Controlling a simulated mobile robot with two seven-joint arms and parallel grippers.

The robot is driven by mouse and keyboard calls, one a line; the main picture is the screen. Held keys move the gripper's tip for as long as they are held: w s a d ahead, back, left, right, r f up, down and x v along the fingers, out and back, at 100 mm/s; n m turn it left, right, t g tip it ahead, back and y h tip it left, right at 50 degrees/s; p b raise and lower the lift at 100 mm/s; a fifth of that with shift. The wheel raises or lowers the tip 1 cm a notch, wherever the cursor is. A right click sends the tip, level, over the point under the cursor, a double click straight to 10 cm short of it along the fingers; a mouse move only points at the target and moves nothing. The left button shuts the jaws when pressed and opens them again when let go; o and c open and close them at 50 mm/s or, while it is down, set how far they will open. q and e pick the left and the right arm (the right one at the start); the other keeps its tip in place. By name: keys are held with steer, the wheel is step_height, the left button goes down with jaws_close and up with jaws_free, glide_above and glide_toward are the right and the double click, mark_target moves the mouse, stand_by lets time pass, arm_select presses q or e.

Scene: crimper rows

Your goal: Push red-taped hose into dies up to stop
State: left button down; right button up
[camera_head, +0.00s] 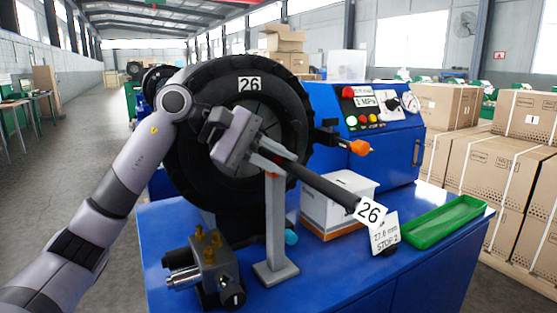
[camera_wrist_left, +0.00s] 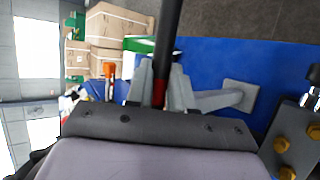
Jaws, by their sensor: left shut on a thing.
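My left gripper (camera_head: 284,163) is shut on a black hose (camera_head: 325,186) in front of the crimper. In the left wrist view the hose (camera_wrist_left: 167,40) runs up between the two grey fingers (camera_wrist_left: 162,86), and its red tape (camera_wrist_left: 159,95) shows between them. The hose slopes down to the right in the head view, with a tag reading 26 (camera_head: 370,212) at its far end. The crimper (camera_head: 290,100) is a big black ring, also marked 26. Its dies and the hose's other end are hidden behind my gripper. My right gripper is not in view.
A grey post (camera_head: 276,225) stands on the blue table (camera_head: 320,265) below the hose. A brass-fitted valve block (camera_head: 208,270), a white box (camera_head: 335,210), a "27.0 mm STOP 2" card (camera_head: 384,236) and a green tray (camera_head: 440,222) are nearby. An orange-tipped rod (camera_head: 359,147) sticks out at right.

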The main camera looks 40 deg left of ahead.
arm_select(q)
steer(key=shift+f+b, duration=0.35)
steer(key=shift+b, duration=0.1)
stand_by(0.4)
jaws_free()
steer(key=shift+s+a, duration=0.1)
stand_by(0.5)
steer(key=v, duration=0.6)
steer(key=shift+s+a+r, duration=0.25)
stand_by(0.5)
